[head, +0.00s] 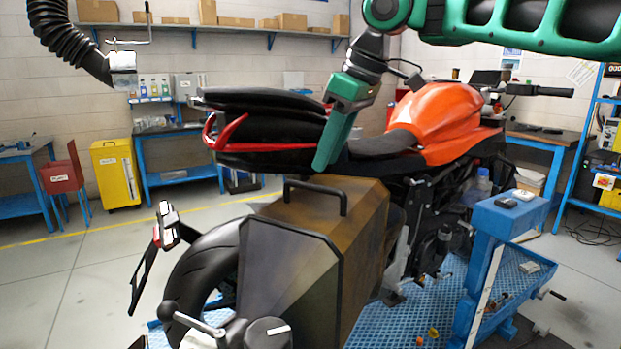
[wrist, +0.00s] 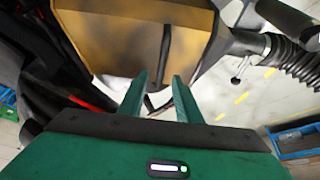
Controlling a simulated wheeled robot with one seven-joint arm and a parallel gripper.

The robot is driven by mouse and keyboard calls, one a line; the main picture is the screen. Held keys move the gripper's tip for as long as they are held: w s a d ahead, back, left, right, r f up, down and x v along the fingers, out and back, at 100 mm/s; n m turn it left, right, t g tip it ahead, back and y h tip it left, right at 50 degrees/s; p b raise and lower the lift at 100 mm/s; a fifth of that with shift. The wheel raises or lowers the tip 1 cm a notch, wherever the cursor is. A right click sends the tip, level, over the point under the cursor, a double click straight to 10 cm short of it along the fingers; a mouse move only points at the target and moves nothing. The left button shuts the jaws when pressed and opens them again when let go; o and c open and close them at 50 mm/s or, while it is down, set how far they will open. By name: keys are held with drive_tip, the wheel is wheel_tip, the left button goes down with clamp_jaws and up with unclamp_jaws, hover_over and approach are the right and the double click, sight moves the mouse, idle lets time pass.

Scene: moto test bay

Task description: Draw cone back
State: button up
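The cone (head: 345,225) is a large boxy hood, brown on its sides with a dark grey sloped face. It stands beside the rear wheel of the motorcycle. A black bar handle (head: 343,200) arches over its top. My gripper (head: 324,168) is green and points down just above the handle. In the wrist view the two fingers of my gripper (wrist: 159,76) are apart, with nothing seen held between them. The handle (wrist: 166,45) shows there against the yellow-brown cone (wrist: 130,45), just beyond the fingertips. I cannot tell whether they touch it.
The orange motorcycle (head: 440,115) stands close behind my gripper, with its tail (head: 265,130) to the left. A blue stand (head: 500,225) is at right. A black hose (head: 70,40) hangs at upper left. Open floor (head: 70,280) lies to the left.

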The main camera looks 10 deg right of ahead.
drive_tip(key=shift+x, duration=2.8)
clamp_jaws()
